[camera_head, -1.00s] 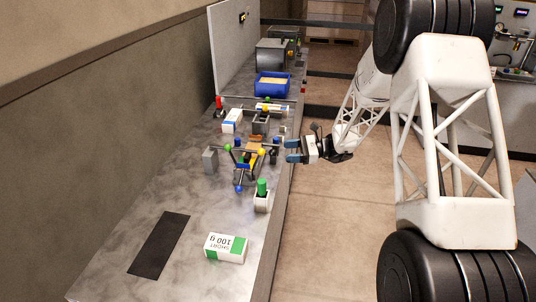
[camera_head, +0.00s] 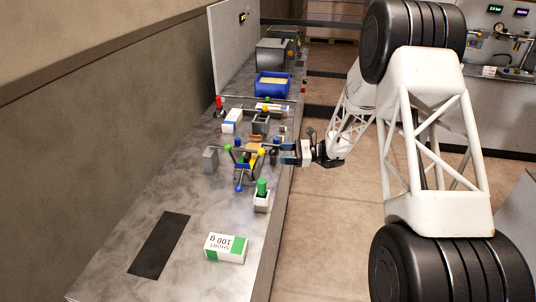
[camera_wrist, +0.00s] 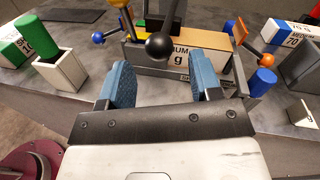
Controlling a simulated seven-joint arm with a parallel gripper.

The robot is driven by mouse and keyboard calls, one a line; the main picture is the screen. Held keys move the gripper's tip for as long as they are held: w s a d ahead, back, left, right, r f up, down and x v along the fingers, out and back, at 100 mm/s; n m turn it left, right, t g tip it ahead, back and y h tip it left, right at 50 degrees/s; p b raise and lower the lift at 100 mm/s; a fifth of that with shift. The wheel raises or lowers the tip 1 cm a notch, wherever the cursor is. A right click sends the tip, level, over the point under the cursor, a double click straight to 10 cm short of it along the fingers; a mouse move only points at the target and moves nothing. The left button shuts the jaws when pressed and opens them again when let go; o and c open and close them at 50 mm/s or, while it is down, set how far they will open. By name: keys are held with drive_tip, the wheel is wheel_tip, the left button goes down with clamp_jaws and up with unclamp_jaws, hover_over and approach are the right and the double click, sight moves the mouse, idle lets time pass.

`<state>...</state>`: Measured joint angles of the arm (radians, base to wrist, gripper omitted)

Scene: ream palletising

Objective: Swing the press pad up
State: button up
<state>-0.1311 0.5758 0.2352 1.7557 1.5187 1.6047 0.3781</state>
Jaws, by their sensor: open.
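The press fixture (camera_head: 246,168) stands mid-counter, with coloured ball knobs on thin bars. In the wrist view, a lever with a black ball knob (camera_wrist: 159,46) points toward me, between and just beyond my fingertips. I cannot clearly tell the press pad itself from the other parts. My gripper (camera_wrist: 164,70) is open and empty, its two blue fingers spread. In the head view my gripper (camera_head: 288,153) is at the fixture's right side, over the counter edge. Contact with the knob is not visible.
A green cylinder in a white holder (camera_head: 262,200) stands in front of the fixture. A white and green ream (camera_head: 226,248) and a dark mat (camera_head: 160,245) lie nearer. A grey block (camera_head: 210,160) stands left. A blue bin (camera_head: 272,84) stands farther back.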

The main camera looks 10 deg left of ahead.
sight(270, 153)
drive_tip(key=shift+s+a, duration=0.2)
drive_tip(key=shift+a, duration=0.85)
drive_tip(key=shift+s+a, duration=0.25)
drive_tip(key=shift+a, duration=0.85)
drive_tip(key=shift+s+a, duration=0.2)
drive_tip(key=shift+a, duration=0.85)
drive_tip(key=shift+c, duration=0.4)
clamp_jaws()
